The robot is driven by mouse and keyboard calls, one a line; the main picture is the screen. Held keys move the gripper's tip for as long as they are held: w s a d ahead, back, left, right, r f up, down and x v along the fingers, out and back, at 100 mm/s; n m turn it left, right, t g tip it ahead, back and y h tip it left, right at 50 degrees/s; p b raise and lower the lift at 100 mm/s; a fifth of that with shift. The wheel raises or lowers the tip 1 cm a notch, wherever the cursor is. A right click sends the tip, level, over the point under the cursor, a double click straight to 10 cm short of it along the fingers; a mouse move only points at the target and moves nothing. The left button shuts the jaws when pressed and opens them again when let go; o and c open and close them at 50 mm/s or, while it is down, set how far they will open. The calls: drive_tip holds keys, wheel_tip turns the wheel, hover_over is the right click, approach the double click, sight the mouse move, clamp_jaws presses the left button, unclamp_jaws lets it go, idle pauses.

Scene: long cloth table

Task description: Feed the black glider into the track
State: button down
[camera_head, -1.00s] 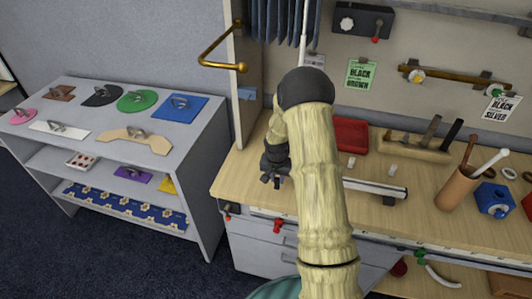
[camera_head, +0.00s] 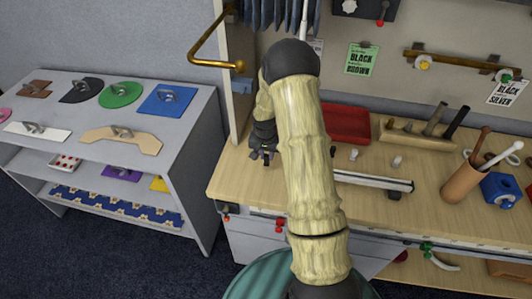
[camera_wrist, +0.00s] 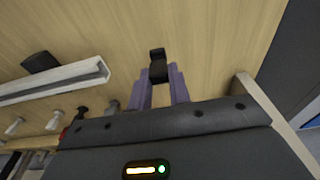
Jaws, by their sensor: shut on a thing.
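The black glider (camera_wrist: 158,67) is between the purple fingertips of my gripper (camera_wrist: 160,84), which is shut on it, above the bare wood in the wrist view. The track (camera_wrist: 60,82), a pale rail with a channel open at its near end, lies to the left of the glider, apart from it. In the head view the track (camera_head: 372,181) lies on the bench right of my arm, and its left part is hidden behind the arm. My gripper (camera_head: 263,154) is over the bench's left end there; the glider cannot be made out in that view.
A red tray (camera_head: 348,124), small pale pegs (camera_head: 397,161) and a wooden tool block (camera_head: 420,136) are behind the track. A tool cup (camera_head: 462,183) stands at right. A brass bar (camera_head: 212,45) juts out at the left. Bare bench (camera_head: 237,178) lies near my gripper.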

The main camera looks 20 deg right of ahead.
drive_tip(key=shift+s+d, duration=0.55)
drive_tip(key=shift+d, duration=0.25)
drive_tip(key=shift+s+d, duration=0.5)
drive_tip(key=shift+d, duration=0.25)
drive_tip(key=shift+s+d, duration=0.55)
drive_tip(key=shift+d, duration=0.25)
drive_tip(key=shift+s+d, duration=0.1)
drive_tip(key=shift+d, duration=0.05)
drive_tip(key=shift+a, duration=0.2)
drive_tip(key=shift+s+d, duration=0.15)
drive_tip(key=shift+d, duration=0.3)
drive_tip(key=shift+s+d+p, duration=0.2)
drive_tip(key=shift+s+d, duration=0.7)
drive_tip(key=shift+d, duration=0.4)
drive_tip(key=shift+s+d+p, duration=0.15)
drive_tip(key=shift+s+d, duration=0.7)
drive_tip(key=shift+d, duration=0.4)
drive_tip(key=shift+s+d+p, duration=0.2)
drive_tip(key=shift+s+d, duration=0.7)
drive_tip(key=shift+d, duration=0.4)
idle(1.0)
